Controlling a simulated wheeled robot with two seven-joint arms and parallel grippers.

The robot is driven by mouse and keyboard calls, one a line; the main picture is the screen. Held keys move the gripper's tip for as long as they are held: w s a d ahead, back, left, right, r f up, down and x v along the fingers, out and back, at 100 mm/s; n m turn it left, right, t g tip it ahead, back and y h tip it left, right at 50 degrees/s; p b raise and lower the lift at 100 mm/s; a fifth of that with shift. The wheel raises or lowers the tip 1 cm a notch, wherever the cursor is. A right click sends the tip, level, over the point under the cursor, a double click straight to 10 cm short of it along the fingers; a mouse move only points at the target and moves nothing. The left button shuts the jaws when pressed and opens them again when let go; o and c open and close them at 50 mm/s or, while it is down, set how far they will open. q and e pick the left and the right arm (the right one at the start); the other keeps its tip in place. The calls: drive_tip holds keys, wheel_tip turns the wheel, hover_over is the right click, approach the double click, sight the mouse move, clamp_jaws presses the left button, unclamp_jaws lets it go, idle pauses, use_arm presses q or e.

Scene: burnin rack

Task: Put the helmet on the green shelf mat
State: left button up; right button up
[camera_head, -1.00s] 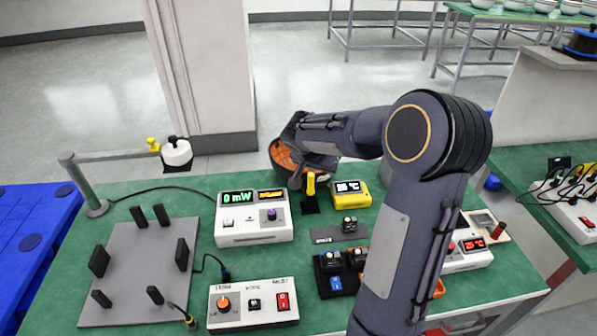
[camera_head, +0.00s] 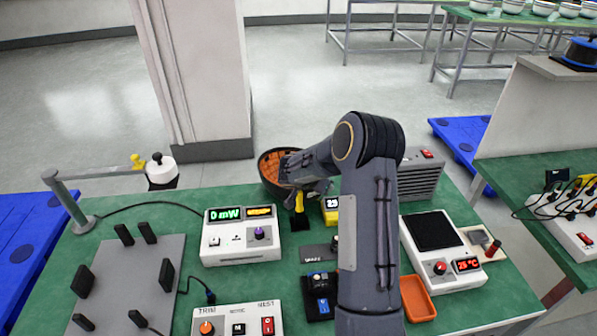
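I cannot pick out a helmet with certainty. A dark round shell (camera_head: 267,176) with an orange-brown inside stands at the table's back edge, its opening up; I cannot tell whether it is the helmet. No green shelf mat can be made out. My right gripper (camera_head: 305,193) is just right of and in front of the shell, close above a yellow upright piece. My own arm and the small scale hide its fingers, so contact and opening are unclear. My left gripper is out of view.
The green table (camera_head: 130,215) carries a power meter (camera_head: 240,250), a grey fixture plate (camera_head: 140,270), a hot plate (camera_head: 440,265), an orange tray (camera_head: 417,298) and a grey vented box (camera_head: 420,180). A pillar (camera_head: 195,75) stands behind. Blue platforms flank the table.

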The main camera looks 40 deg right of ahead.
drive_tip(key=shift+w+f, duration=0.15)
drive_tip(key=shift+a, duration=0.1)
drive_tip(key=c, duration=0.6)
clamp_jaws()
drive_tip(key=shift+r, duration=0.2)
